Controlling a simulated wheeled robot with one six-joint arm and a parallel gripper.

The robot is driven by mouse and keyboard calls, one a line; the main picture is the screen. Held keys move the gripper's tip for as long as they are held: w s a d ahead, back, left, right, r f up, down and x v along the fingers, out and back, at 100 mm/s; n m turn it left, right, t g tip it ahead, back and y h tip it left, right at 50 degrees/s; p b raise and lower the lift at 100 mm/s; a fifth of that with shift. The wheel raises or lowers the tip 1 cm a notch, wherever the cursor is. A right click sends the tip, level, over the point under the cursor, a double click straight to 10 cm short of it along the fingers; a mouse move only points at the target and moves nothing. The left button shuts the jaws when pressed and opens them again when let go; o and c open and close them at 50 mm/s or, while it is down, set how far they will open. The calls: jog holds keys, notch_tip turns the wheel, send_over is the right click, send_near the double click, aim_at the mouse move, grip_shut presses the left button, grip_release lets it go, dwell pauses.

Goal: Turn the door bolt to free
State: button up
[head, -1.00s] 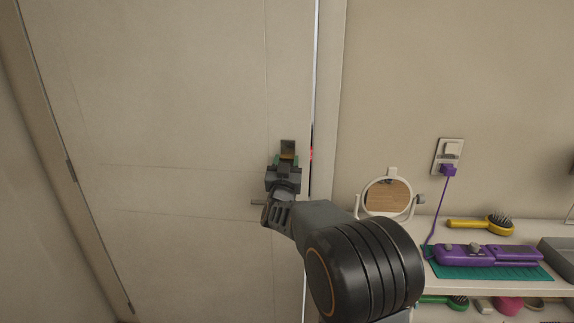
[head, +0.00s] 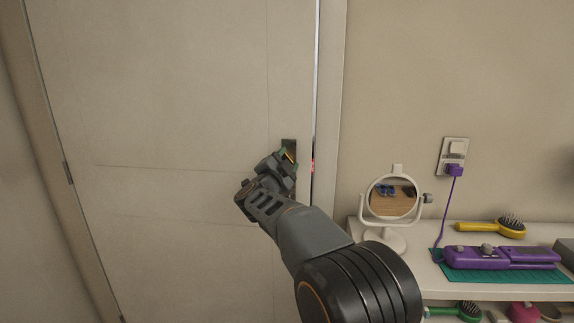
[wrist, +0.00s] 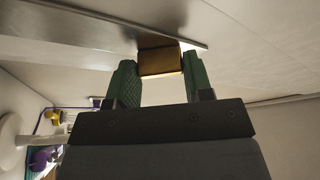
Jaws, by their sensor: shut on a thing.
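The door bolt's brass turn piece (wrist: 160,62) sits between the green pads of my gripper (wrist: 154,82) in the wrist view, with both pads against its sides. In the head view my gripper (head: 287,156) is at the plate (head: 289,143) near the door's right edge, rolled to a slant. A sliver of the brass piece (head: 291,155) shows there, tilted as well. The gripper and wrist hide the plate's lower part. The pale door (head: 170,110) stands in its frame.
A small red mark (head: 313,166) shows in the gap beside the door's edge. To the right, a shelf (head: 395,262) holds a round mirror (head: 393,197), a purple straightener (head: 490,257) and a yellow brush (head: 492,228). A purple cord runs to a wall socket (head: 455,155).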

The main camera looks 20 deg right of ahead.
jog(key=shift+r+m+g+y+p, duration=0.2)
jog(key=shift+m+g+p, duration=0.45)
jog(key=shift+m, duration=1.35)
jog(key=shift+m+g+y+p, duration=0.3)
jog(key=shift+m+g, duration=0.65)
jog(key=shift+m, duration=1.05)
jog(key=o, duration=0.9)
jog(key=shift+a, duration=0.1)
jog(key=v, duration=1.3)
jog(key=shift+s+a+b, duration=0.25)
jog(key=shift+b, duration=0.05)
